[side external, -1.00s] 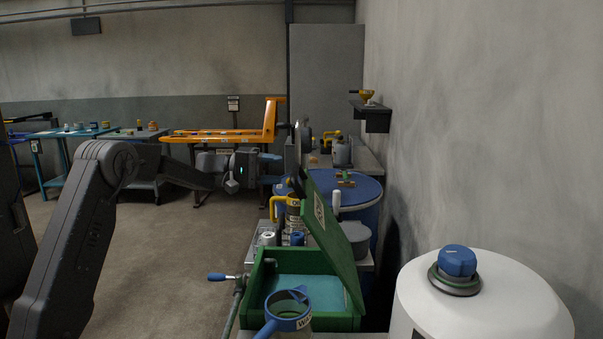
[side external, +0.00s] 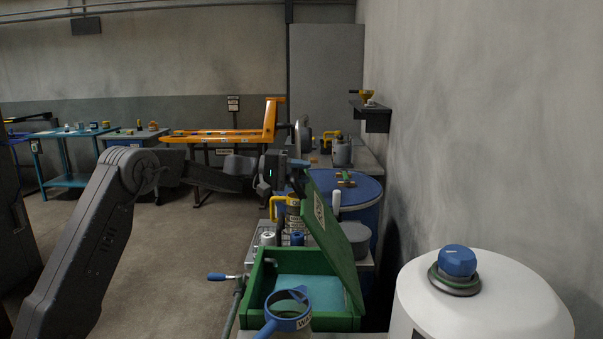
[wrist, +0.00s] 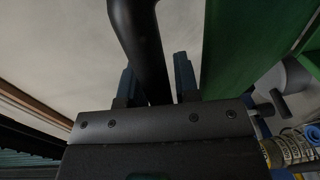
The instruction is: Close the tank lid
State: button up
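The green tank (side external: 335,324) stands in the lower middle of the side view, with light blue inside. A black curved bar (wrist: 138,25), which looks like the lid's handle, runs beside the lid. My gripper (side external: 300,163) is at the lid's upper edge. In the wrist view its two fingers are apart, one on each side of the bar, with narrow gaps. Contact with the bar cannot be told. The bar is mostly hidden in the side view.
A blue-rimmed cup (side external: 287,308) stands in front of the tank. A blue-handled lever (side external: 224,277) sticks out left. A yellow-handled item (side external: 277,205) and a blue drum (side external: 360,190) stand behind. A white tank (side external: 480,300) is at right, near the wall. Open floor lies left.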

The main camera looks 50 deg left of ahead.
grip_shut()
jog(key=shift+s, duration=0.1)
jog(key=s+a+f+t+h, duration=0.1)
jog(key=s+a+f, duration=0.95)
jog(key=f, duration=0.35)
jog(key=s+a+f+t+h, duration=0.1)
jog(key=f, duration=0.6)
jog(key=s+a+f+t+h, duration=0.1)
jog(key=s+a+f, duration=0.1)
jog(key=f, duration=0.6)
jog(key=shift+a+f, duration=0.15)
jog(key=shift+f, duration=0.1)
jog(key=shift+o, duration=1.8)
grip_release()
jog(key=shift+w, duration=0.1)
